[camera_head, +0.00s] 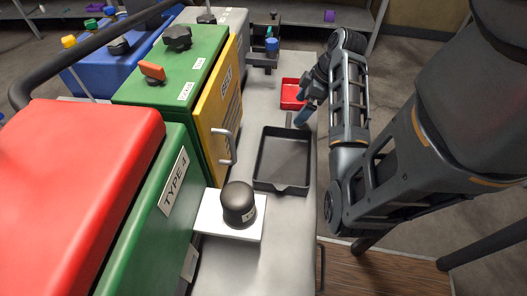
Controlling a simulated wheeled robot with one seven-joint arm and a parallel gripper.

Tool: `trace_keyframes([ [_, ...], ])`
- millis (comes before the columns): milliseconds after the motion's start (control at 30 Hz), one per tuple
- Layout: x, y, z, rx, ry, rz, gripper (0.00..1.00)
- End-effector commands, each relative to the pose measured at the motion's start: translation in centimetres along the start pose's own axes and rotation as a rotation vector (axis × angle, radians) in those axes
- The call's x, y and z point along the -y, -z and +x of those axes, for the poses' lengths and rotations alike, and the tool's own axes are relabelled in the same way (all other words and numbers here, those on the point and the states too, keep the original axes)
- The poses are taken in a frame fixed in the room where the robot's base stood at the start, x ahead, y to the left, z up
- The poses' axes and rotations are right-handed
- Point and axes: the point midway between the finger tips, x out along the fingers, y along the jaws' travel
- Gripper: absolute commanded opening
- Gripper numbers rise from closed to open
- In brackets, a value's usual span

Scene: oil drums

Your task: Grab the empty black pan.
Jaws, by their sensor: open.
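The black pan (283,162) is a square, shallow tray lying flat on the grey bench top in the middle of the view. Nothing lies in it. A short dark bar stands up at its far edge and looks like its handle. My gripper (303,117) points down just beyond the pan's far right corner, close to this bar. It is open and holds nothing. My arm hides part of the area to its right. I cannot tell whether a finger touches the bar.
A red tray (292,94) lies beyond the pan. A dark rounded weight (238,204) sits on a white plate (213,220) nearer me. A yellow door (219,112), green boxes and a red lid (80,160) line the left. The bench's right edge is close to the pan.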

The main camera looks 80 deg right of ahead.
Motion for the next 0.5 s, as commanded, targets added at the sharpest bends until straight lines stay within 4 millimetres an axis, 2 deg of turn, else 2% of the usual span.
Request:
trace_keyframes([
  [167,0.0,-0.1,1.1,0.0,0.001,0.002,1.0],
  [500,-0.3,-0.1,4.9,0.001,0.003,0.002,1.0],
])
